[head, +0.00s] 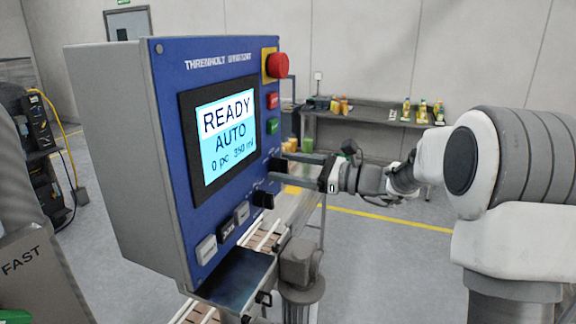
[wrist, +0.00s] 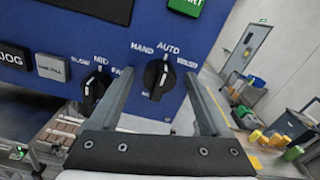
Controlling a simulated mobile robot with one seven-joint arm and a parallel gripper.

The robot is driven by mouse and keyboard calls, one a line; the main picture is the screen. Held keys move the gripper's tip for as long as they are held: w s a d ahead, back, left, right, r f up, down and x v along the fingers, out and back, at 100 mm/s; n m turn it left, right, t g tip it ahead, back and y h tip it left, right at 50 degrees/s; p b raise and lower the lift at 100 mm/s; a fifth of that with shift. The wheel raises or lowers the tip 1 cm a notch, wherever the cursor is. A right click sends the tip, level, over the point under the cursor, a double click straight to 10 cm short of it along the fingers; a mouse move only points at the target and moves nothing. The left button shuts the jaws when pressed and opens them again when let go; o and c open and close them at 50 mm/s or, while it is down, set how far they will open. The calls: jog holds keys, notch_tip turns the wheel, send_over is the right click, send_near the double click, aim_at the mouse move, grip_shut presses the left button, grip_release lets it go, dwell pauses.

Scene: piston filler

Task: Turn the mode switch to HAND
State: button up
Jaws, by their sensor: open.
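The mode switch (wrist: 157,78) is a black rotary knob on the blue panel (head: 172,130), with HAND printed at its upper left, AUTO above it and another label at its right. Its pale mark appears to point up toward AUTO. The panel's screen (head: 224,131) reads READY, AUTO, 0 pc. My gripper (wrist: 161,75) is open, with one finger on each side of the knob in the wrist view and a gap showing on both sides. In the head view my gripper (head: 280,168) reaches the panel from the right; which knob lies between its fingers is unclear there.
A second black knob (wrist: 95,88), marked SLOW and MID, sits just left of my left finger. A green button (wrist: 188,5) is above the mode switch. A red emergency button (head: 277,65) is at the panel's upper right. A conveyor (head: 260,240) runs below.

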grip_shut()
dwell(0.4)
jog(key=shift+f+b, duration=0.1)
jog(key=shift+b, duration=0.2)
jog(key=shift+f+n+b, duration=0.15)
jog(key=shift+n+b, duration=0.35)
jog(key=shift+b, duration=0.3)
jog(key=n+b, duration=0.3)
jog(key=b, duration=0.2)
jog(key=shift+f, duration=0.15)
jog(key=n+b, duration=0.3)
jog(key=b, duration=0.2)
jog(key=shift+s+n, duration=0.1)
jog(key=shift+n, duration=0.2)
jog(key=shift+r+n+b, duration=0.25)
jog(key=shift+n+b, duration=0.45)
jog(key=shift+b, duration=0.1)
